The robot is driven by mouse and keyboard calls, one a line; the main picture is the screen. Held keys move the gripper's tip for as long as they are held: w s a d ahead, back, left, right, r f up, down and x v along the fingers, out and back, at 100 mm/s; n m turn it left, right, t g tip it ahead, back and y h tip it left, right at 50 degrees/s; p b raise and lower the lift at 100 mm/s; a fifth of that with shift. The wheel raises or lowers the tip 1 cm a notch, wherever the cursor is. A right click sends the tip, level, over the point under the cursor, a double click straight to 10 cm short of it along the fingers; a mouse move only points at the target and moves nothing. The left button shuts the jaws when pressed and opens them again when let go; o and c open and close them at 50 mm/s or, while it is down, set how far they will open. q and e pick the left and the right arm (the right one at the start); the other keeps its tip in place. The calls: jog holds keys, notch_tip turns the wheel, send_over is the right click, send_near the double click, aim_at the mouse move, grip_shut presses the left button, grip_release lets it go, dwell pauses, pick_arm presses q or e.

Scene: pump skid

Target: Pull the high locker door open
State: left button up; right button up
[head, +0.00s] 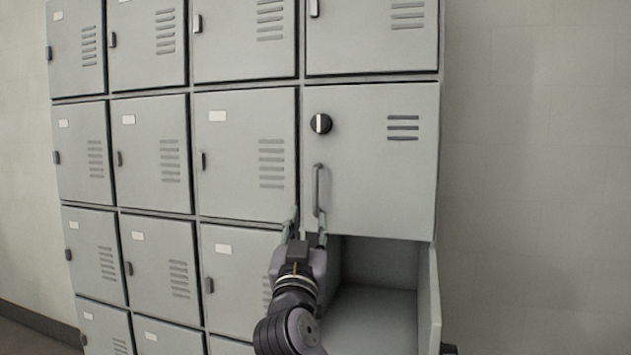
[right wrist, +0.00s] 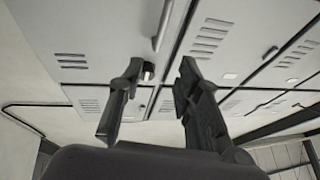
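The high locker door (head: 372,185) is grey and looks shut, in the right column of the head view. It has a round black knob (head: 321,124) with a pale stripe, slots at upper right and a vertical bar handle (head: 318,190). My right gripper (head: 307,222) is open just below the handle, one finger at each side of its line. In the right wrist view the handle (right wrist: 163,24) shows beyond the open, empty fingers (right wrist: 162,78), and the knob (right wrist: 148,70) is partly behind one finger. Contact with the handle cannot be told. My left gripper is out of view.
Below the high door, an open locker compartment (head: 368,312) has its door (head: 434,300) swung out on the right. Several shut lockers fill the left side, such as this one (head: 246,150). Bare wall (head: 540,180) lies to the right.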

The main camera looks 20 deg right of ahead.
aim_at(315, 184)
jog(key=p+x, duration=0.3)
jog(key=x, duration=1.2)
jog(key=shift+p, duration=0.4)
jog(key=shift+f, duration=0.1)
jog(key=shift+c, duration=0.5)
grip_shut()
